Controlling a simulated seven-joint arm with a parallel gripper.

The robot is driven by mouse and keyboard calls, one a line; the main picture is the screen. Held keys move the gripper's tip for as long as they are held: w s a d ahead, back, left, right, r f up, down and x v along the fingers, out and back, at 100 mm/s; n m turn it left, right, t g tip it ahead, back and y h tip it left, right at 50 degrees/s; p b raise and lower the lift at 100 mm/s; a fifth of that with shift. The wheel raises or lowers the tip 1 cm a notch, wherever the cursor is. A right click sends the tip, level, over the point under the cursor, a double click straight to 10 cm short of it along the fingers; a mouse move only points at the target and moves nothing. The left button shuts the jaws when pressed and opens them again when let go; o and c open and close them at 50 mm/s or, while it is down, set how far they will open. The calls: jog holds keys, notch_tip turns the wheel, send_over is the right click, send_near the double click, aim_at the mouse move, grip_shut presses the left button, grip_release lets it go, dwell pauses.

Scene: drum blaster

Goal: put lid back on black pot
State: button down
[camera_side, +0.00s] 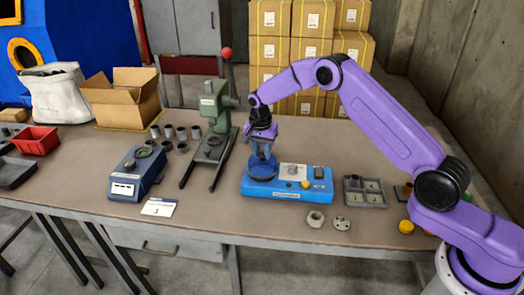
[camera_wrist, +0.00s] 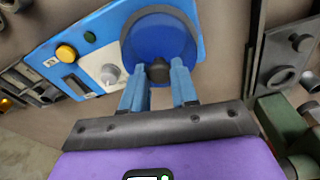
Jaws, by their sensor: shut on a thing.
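My gripper (camera_side: 262,146) points down over the left end of a blue machine (camera_side: 290,186) on the table. In the wrist view its two blue fingers (camera_wrist: 158,76) are shut on a dark knob (camera_wrist: 158,70). The knob belongs to a round blue lid (camera_wrist: 160,35), which lies below the fingers and looks see-through. A dark rim shows around the lid, over the machine's left end. In the side view the lid (camera_side: 262,167) shows as a blue round shape right under the fingers. I cannot tell whether it rests on the black pot or is just above it; no separate pot shows clearly.
A green press (camera_side: 215,110) with a red-knobbed lever stands close on the left. A blue scale (camera_side: 136,170), a card (camera_side: 159,207) and several dark cups stand further left. A grey tray (camera_side: 364,192) and two small grey parts (camera_side: 316,218) lie to the right.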

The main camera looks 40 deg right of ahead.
dwell(0.4)
jog(key=shift+c, duration=1.5)
grip_release()
jog(key=shift+r, duration=3.5)
grip_shut()
jog(key=shift+f, duration=2.7)
